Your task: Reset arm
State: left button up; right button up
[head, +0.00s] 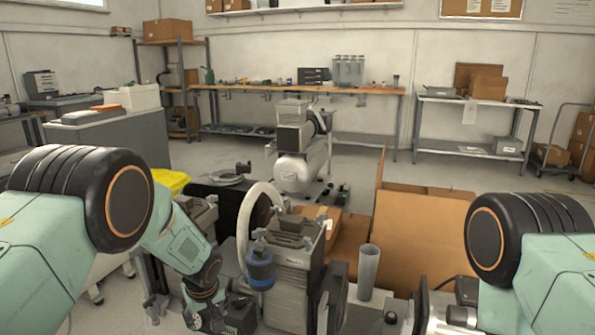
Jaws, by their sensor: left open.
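My left arm (180,240) comes in from the left and bends down at a black, orange-ringed joint. Its dark left gripper (212,312) is low in the head view, pointing down, beside the grey compressor (290,275). It is open, and I see nothing held between its fingers. Whether it touches the parts around it I cannot tell. My right arm (550,280) shows at the lower right with its black joint. I cannot make out its gripper. The compressor has a blue-and-black filter (260,268) and a pale curved hose (247,215).
Another compressor with a white tank (300,170) stands behind. An open cardboard box (415,240) is right of centre, with a clear grey cylinder (368,270) in front. A workbench (300,88) and a side table (475,101) line the back wall. Open floor lies before them.

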pick_arm(q)
jog(key=s+d+f+m+h+p, duration=0.1)
jog(key=s+f+m, duration=0.15)
jog(key=s, duration=0.35)
jog(key=s+f+m+h, duration=0.1)
jog(key=s+f+m, duration=0.1)
jog(key=s+f, duration=0.25)
jog(key=s+a+r+m+g+p, duration=0.1)
jog(key=s+r+p, duration=0.1)
jog(key=s, duration=1.5)
jog(key=s+a+r+m+g+p, duration=0.1)
jog(key=s+r+g+p, duration=0.1)
jog(key=s, duration=1.4)
jog(key=shift+s+a+y+p, duration=0.25)
jog(key=shift+s+y+p, duration=0.05)
jog(key=shift+s+p, duration=0.1)
